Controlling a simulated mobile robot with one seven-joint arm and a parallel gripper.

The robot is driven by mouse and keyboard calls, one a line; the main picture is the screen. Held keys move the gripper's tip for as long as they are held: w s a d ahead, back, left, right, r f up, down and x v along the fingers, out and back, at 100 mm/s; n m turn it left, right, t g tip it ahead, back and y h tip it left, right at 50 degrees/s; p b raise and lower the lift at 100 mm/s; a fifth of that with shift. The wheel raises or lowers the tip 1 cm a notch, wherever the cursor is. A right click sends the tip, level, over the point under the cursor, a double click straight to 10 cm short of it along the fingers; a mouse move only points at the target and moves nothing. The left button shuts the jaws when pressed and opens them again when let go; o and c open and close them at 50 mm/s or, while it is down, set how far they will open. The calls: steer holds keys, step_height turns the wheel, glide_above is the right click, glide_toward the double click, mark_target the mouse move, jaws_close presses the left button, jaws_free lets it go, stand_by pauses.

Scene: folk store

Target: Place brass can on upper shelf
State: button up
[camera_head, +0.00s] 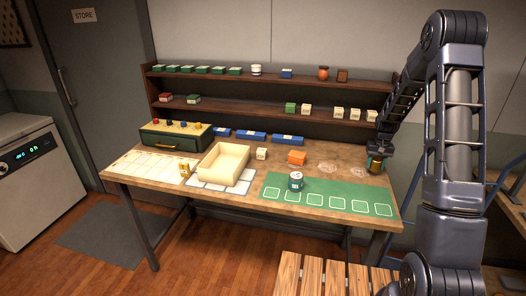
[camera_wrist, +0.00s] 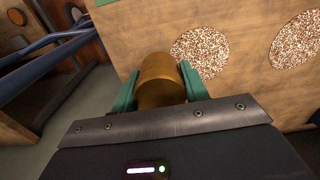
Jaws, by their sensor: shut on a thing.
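The brass can (camera_wrist: 160,80) sits between the two green fingers of my gripper (camera_wrist: 158,86), which is shut on it. In the head view my gripper (camera_head: 376,160) is at the right end of the workbench, low over its top. I cannot tell whether the can touches the bench. The upper shelf (camera_head: 305,80) runs along the back of the bench; green boxes, a white jar, a blue box, an orange jar and a dark brown item stand on it, with gaps between the right-hand ones.
The lower shelf (camera_head: 235,107) holds red, green and white boxes. Speckled round patches (camera_wrist: 201,52) lie beside the held can.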

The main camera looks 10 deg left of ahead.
steer(key=a+r+n, duration=0.1)
steer(key=a+r, duration=0.1)
steer(key=a, duration=0.5)
steer(key=a+r+n, duration=0.2)
steer(key=a+r, duration=0.1)
steer(key=a, duration=0.3)
step_height(320, 180, up, 12)
steer(key=n, duration=0.6)
glide_above(280, 176)
step_height(280, 176, down, 20)
steer(key=shift+r, duration=0.15)
steer(key=o, duration=1.1)
steer(key=shift+c, duration=0.2)
step_height(280, 176, up, 12)
